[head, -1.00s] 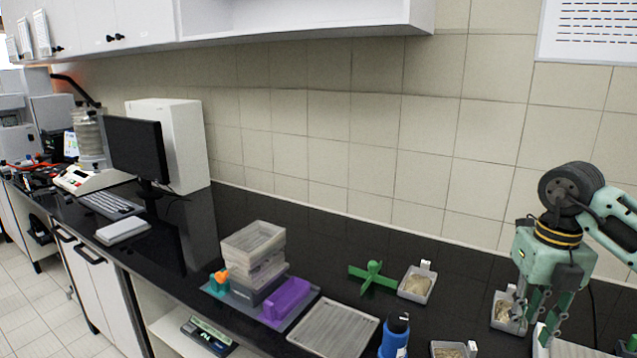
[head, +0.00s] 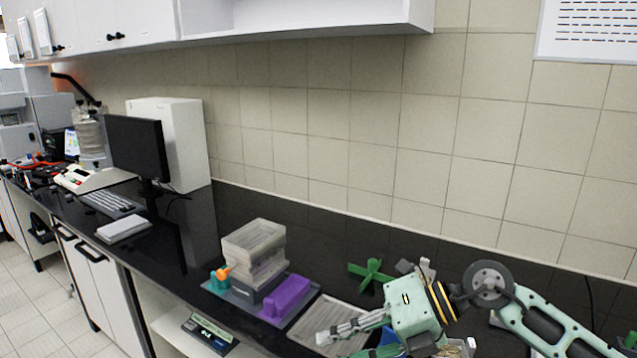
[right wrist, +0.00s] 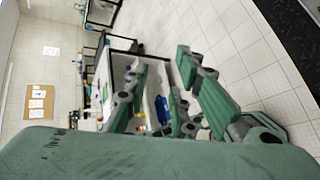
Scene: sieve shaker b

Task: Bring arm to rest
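My right arm comes in from the right in the head view, and its gripper (head: 345,335) points left over the front of the black bench, above the grey tray. In the right wrist view the green fingers of this gripper (right wrist: 160,75) stand apart with nothing held between them. The view past them shows floor and distant room furniture. My left gripper is in neither view now.
A green cross-shaped part (head: 371,272) lies behind my arm.

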